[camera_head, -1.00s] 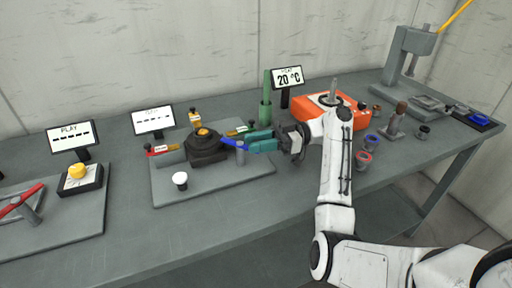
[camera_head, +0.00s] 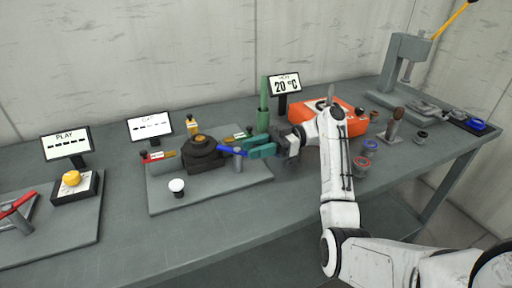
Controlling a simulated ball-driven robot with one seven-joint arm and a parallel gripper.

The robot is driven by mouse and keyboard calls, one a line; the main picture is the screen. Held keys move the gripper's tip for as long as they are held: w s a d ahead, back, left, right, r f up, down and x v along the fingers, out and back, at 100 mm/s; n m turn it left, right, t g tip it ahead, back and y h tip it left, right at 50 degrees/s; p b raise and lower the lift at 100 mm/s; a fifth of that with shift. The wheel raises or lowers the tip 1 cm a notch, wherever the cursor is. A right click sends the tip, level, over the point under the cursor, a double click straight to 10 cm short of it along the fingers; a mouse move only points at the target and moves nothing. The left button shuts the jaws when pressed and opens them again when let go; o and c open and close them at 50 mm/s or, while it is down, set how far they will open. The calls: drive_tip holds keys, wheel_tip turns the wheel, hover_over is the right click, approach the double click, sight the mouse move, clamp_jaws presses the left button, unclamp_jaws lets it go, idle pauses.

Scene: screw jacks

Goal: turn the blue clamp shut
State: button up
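The blue clamp shows as a blue lever (camera_head: 230,150) at the right side of a dark round-topped block (camera_head: 202,153) on a grey plate (camera_head: 215,202). A grey post (camera_head: 238,165) stands under the lever's right end. My gripper (camera_head: 249,148) has teal fingers and reaches in from the right, pointing left. Its fingertips are at the lever's right end. Both fingers show, with a narrow gap between them, but I cannot tell whether they grip the lever or only lie beside it.
A white-capped knob (camera_head: 177,186) is at the plate's front. A red lever (camera_head: 155,156) is at its left. An orange case (camera_head: 330,118) stands to the right. The table front is clear.

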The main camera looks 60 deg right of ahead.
drive_tip(key=shift+o, duration=1.2)
drive_tip(key=b+v, duration=0.3)
drive_tip(key=v, duration=0.7)
drive_tip(key=shift+s+d, duration=0.2)
drive_tip(key=shift+d, duration=0.15)
